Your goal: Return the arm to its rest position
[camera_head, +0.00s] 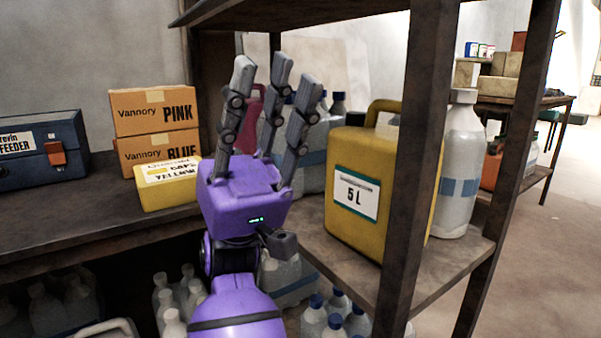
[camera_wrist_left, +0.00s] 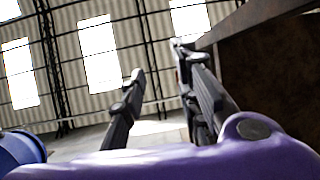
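My left gripper (camera_head: 272,85) is purple with grey jointed fingers. In the head view it stands upright in front of the shelf unit, fingers pointing up and spread apart, with nothing held between them. It is just left of the yellow 5 L canister (camera_head: 345,150) and right of the yellow caps box (camera_head: 160,190). In the left wrist view the fingers of the left gripper (camera_wrist_left: 155,65) are apart, with empty space between them. My right gripper is in neither view.
Brown shelf boards (camera_head: 70,225) and a rusty upright post (camera_head: 408,150) flank my arm. An upper shelf (camera_head: 300,12) hangs above the fingers. Cardboard boxes (camera_head: 155,110), a blue case (camera_head: 40,150) and a large bottle (camera_head: 460,165) stand around. Open floor (camera_head: 545,260) lies right.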

